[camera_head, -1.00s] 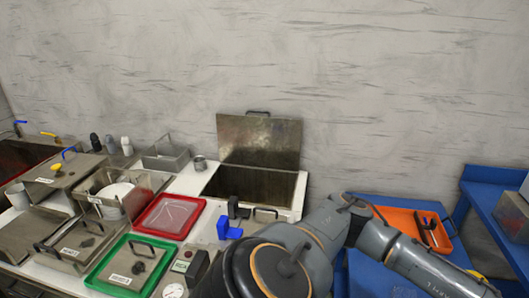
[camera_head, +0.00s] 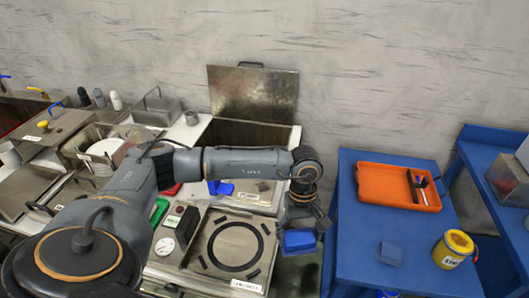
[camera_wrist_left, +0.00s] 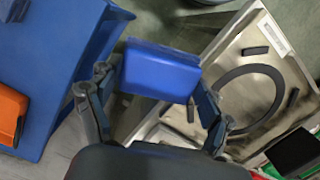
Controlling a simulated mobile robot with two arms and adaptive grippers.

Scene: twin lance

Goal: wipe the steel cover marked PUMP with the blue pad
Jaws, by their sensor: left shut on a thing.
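My left gripper (camera_head: 301,222) is shut on a blue pad (camera_head: 299,240) and holds it in the air. The pad hangs just right of a steel cover (camera_head: 212,248) bearing a black ring and short black bars. In the left wrist view, the pad (camera_wrist_left: 160,72) sits between both fingers (camera_wrist_left: 162,85), with the steel cover (camera_wrist_left: 178,122) to its right, apart from it. The cover's white label (camera_head: 246,286) is too small to read. Several other steel lids stand at left, also with unreadable labels, so I cannot tell which says PUMP. My right gripper is not in view.
A blue table (camera_head: 350,215) at right holds an orange tray (camera_head: 378,186), a small blue block (camera_head: 390,253) and a yellow container (camera_head: 453,249). An open steel tank (camera_head: 252,134) with a raised lid stands behind my arm. A gauge box (camera_head: 182,222) adjoins the ringed cover.

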